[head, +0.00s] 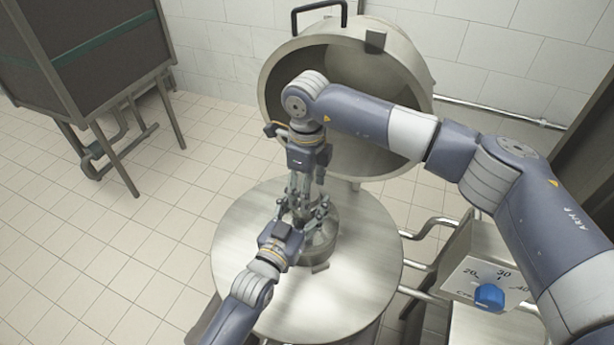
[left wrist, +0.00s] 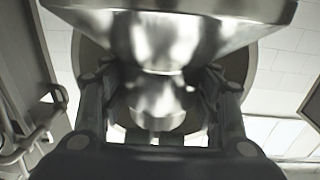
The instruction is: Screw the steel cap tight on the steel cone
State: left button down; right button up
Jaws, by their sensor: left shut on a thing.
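The steel cone (head: 320,248) stands on the round steel top, partly hidden behind my left gripper. In the left wrist view its wide shiny body (left wrist: 165,38) fills the top and narrows to a neck. The steel cap appears to be the rounded steel piece (left wrist: 158,108) at the narrow end, between the fingers. My left gripper (head: 308,216) comes from the lower left and is shut around the narrow part; the exact contact is blurred. My right gripper (head: 300,198) points down from above, its fingers close over the narrow end. Its grip on the cap is hidden.
The round steel top (head: 240,250) is otherwise bare. A large open steel vessel (head: 270,85) stands behind it. A control box with a blue knob (head: 489,296) and bent pipes (head: 425,232) are at right. A dark cabinet (head: 85,50) stands at left. Tiled floor lies between.

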jog(key=shift+f, duration=0.15)
jog(key=c, duration=1.1)
jog(key=shift+m, duration=1.7)
jog(key=o, duration=1.2)
jog(key=shift+c, duration=0.2)
